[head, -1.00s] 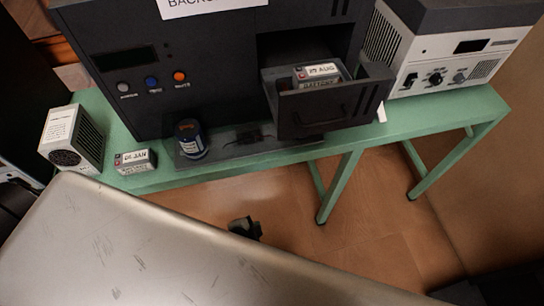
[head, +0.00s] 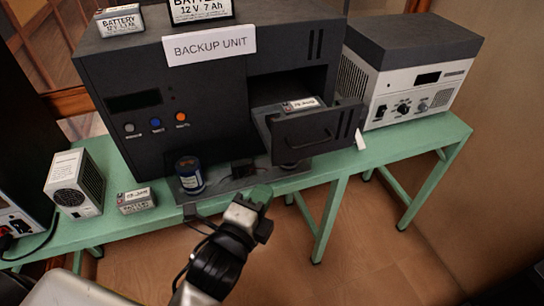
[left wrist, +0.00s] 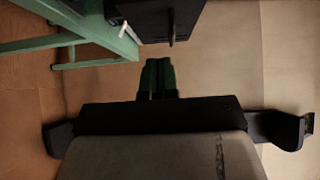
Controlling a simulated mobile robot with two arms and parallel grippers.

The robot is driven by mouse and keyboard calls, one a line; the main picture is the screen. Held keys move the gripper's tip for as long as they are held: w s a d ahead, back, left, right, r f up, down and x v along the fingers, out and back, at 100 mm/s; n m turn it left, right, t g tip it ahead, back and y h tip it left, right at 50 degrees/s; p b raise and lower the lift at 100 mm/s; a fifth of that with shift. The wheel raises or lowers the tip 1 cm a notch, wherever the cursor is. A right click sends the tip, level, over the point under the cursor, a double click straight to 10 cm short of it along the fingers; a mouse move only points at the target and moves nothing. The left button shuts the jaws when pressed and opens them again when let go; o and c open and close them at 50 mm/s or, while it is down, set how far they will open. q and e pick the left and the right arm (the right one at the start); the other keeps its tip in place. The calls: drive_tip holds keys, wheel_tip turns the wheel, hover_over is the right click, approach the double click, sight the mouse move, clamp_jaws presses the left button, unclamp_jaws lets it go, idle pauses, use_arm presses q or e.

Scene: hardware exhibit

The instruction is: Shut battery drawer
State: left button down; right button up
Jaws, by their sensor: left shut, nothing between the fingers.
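The battery drawer (head: 316,131) is pulled out of the black backup unit (head: 200,95), at its right side. A small battery (head: 300,104) lies in the drawer. The drawer front has a dark handle. My left gripper (head: 259,194) is shut and empty, below and to the left of the drawer front in the head view, apart from it. In the left wrist view, its green-tipped fingers (left wrist: 157,76) are together, and a dark block that looks like the drawer front (left wrist: 160,18) shows beyond them at the top. My right gripper is not in view.
A green bench (head: 400,155) bears the unit. A white-grey device (head: 405,85) stands close right of the drawer. Batteries sit on the unit. Open floor lies in front.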

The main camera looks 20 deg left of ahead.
use_arm(q)
drive_tip(key=p, duration=0.2)
approach(278, 147)
drive_tip(key=w+d, duration=0.3)
drive_tip(key=d, duration=0.1)
drive_tip(key=shift+w+a+r, duration=0.1)
drive_tip(key=shift+w+a, duration=0.8)
drive_tip(key=shift+w, duration=0.35)
drive_tip(key=shift+w+a, duration=0.5)
drive_tip(key=shift+a, duration=0.05)
drive_tip(key=shift+w, duration=0.1)
drive_tip(key=w+a, duration=0.2)
drive_tip(key=w, duration=0.1)
drive_tip(key=w+a, duration=0.3)
drive_tip(key=w, duration=0.1)
drive_tip(key=w+a, duration=0.3)
drive_tip(key=w, duration=0.1)
drive_tip(key=shift+w+a, duration=0.2)
drive_tip(key=shift+w, duration=0.05)
drive_tip(key=shift+d, duration=0.1)
